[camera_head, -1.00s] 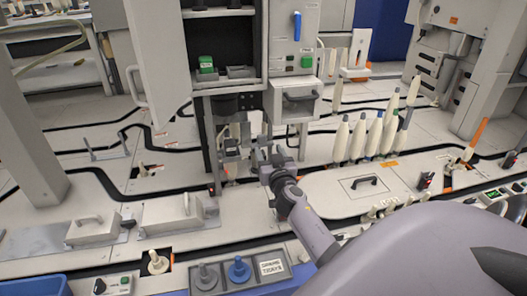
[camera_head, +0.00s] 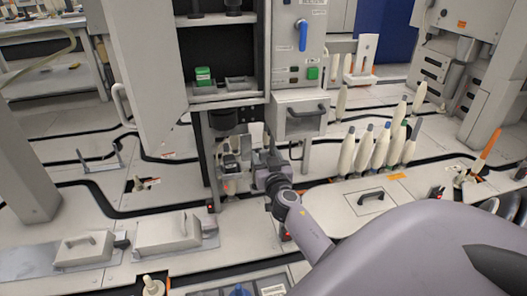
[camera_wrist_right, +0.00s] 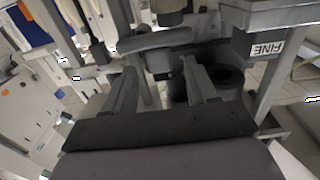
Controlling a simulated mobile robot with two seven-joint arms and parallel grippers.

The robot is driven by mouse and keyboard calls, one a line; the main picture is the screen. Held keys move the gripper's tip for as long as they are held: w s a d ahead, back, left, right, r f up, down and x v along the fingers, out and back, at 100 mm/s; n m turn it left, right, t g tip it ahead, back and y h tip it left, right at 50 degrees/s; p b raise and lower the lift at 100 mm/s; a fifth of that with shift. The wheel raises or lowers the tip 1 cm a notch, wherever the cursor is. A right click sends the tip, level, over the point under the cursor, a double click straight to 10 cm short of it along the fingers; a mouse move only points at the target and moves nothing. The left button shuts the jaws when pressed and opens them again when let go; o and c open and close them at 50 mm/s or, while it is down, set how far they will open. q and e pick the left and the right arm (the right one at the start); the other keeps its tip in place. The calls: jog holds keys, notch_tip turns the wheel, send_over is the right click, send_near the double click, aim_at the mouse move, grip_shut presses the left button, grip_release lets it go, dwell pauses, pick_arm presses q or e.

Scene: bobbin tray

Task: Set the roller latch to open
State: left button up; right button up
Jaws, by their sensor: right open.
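My right gripper (camera_head: 262,160) reaches in from the lower right, in front of the dark mechanism (camera_head: 231,158) under the open cabinet. In the right wrist view its two fingers (camera_wrist_right: 160,88) are apart, with no object clearly held between them. A curved grey bar (camera_wrist_right: 150,44) and a dark cylindrical part lie just beyond the fingertips. I cannot tell for certain which part is the roller latch, or its setting; the gripper and arm partly cover this area in the head view. My left gripper is not in view.
The cabinet door (camera_head: 141,70) stands open at left. A drawer box (camera_head: 300,113) with a dark handle hangs right above the gripper. Several white bobbins (camera_head: 381,146) stand at right. Lidded boxes (camera_head: 175,231) sit at lower left. A labelled block (camera_wrist_right: 262,46) is close to the right finger.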

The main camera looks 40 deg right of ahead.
jog(key=shift+w+d, duration=0.15)
jog(key=shift+w, duration=0.1)
jog(key=shift+c, duration=0.3)
grip_shut()
